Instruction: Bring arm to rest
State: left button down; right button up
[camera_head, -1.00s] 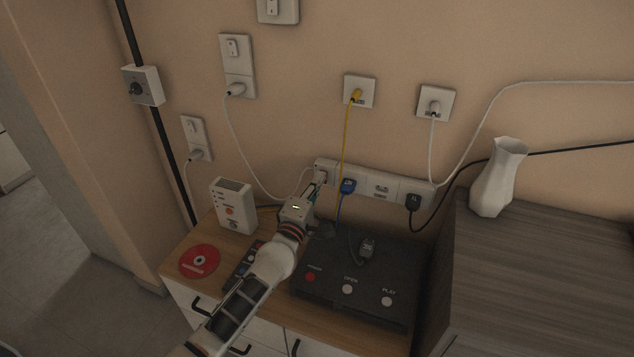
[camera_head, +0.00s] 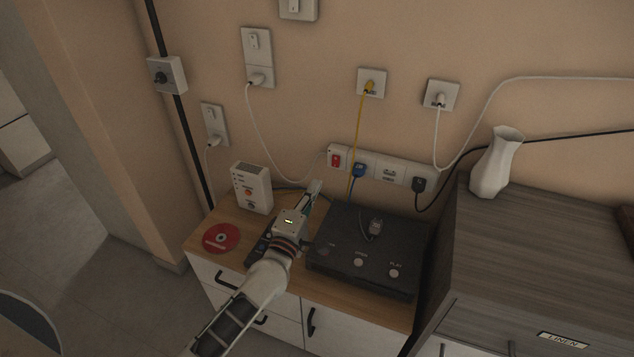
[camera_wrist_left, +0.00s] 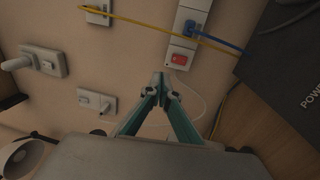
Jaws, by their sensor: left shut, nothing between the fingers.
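My left gripper (camera_head: 314,188) is over the wooden cabinet top, between the white router-like box and the dark player. Its arm comes in from below. In the left wrist view my left gripper (camera_wrist_left: 160,82) shows its two fingers meeting at the tips, with nothing between them. The power strip (camera_head: 395,174) on the wall carries a red switch (camera_head: 336,160) at its left end. The fingertips appear below and apart from it. The red switch also shows in the left wrist view (camera_wrist_left: 179,60), just beyond the fingertips. My right gripper is not in view.
The dark player (camera_head: 340,262), white box (camera_head: 252,188), red disc (camera_head: 221,238) and a dark remote (camera_head: 259,248) lie on the cabinet top (camera_head: 209,218). A white vase (camera_head: 494,165) stands on the grey dresser (camera_head: 540,225). Several cords hang along the wall.

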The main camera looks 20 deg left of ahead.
pick_arm(q)
jog(key=shift+s, duration=0.1)
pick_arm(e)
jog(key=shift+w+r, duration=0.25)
pick_arm(q)
jog(key=s+f+m+g+p, duration=0.2)
jog(key=s+f+m, duration=0.3)
jog(key=s, duration=0.6)
jog(key=s+d+f+m+g+h+p, duration=0.1)
jog(key=s+f+m+g, duration=0.3)
jog(key=s+m, duration=0.5)
jog(key=s+d+f+m+g+h+p, duration=0.1)
jog(key=s+f+m+g+p, duration=0.2)
jog(key=s, duration=1)
notch_tip(320, 180, down, 3)
jog(key=m+p, duration=0.1)
jog(key=m, duration=0.4)
jog(key=shift+s+f, duration=0.2)
jog(key=shift+s, duration=0.1)
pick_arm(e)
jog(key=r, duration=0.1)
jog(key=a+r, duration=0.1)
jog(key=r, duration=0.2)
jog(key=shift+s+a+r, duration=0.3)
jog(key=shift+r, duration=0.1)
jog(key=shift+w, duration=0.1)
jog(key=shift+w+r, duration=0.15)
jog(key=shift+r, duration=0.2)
